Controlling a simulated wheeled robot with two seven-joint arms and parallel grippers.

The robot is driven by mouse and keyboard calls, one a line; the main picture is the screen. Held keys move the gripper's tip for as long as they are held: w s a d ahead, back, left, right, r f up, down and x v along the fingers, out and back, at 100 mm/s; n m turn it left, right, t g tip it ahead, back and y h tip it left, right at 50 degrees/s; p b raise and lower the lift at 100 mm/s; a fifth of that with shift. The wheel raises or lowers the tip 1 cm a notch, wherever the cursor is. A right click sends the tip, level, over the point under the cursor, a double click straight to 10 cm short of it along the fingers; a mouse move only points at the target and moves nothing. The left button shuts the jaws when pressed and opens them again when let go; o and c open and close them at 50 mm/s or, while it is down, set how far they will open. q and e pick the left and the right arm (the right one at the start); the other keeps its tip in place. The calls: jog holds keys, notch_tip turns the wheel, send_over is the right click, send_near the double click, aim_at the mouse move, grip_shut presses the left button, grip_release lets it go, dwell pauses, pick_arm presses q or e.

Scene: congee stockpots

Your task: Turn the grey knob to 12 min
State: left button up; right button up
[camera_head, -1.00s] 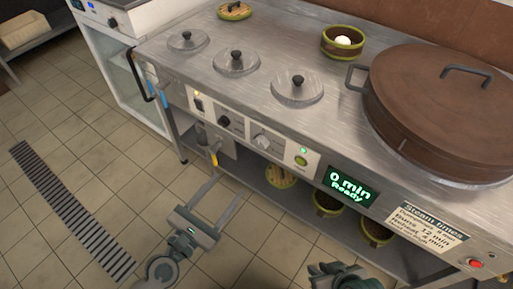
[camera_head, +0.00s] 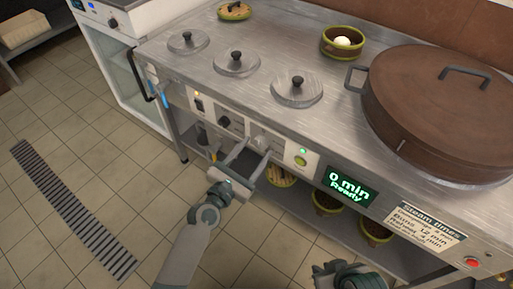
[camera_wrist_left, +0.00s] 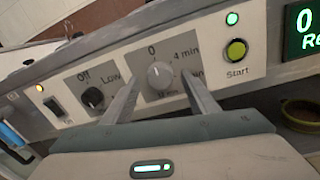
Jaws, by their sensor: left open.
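The grey knob (camera_wrist_left: 160,75) is on the front panel of the steel counter. In the left wrist view its dial shows 0 at the top and 4 min at the upper right; lower marks are partly hidden by a finger. My left gripper (camera_wrist_left: 164,92) is open, with its fingers on either side of the knob; I cannot tell whether they touch it. In the head view my left gripper (camera_head: 252,153) reaches the panel and partly covers the knob. The display (camera_head: 348,186) reads "0 min Ready". My right gripper (camera_head: 340,268) is at the bottom edge, its fingers unclear.
A black knob (camera_wrist_left: 92,97) marked Off and Low is left of the grey one. A green Start button (camera_wrist_left: 236,50) is to its right. A steam times card (camera_head: 427,228) and a red button (camera_head: 472,262) are further right. Bowls stand on the shelf below.

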pick_arm(q)
jog(key=shift+w+d, duration=0.35)
jog(key=shift+w, duration=0.2)
pick_arm(e)
jog(key=shift+s+a, duration=0.15)
jog(key=shift+s, duration=0.15)
jog(key=shift+s+f, duration=0.1)
jog(key=shift+s, duration=0.05)
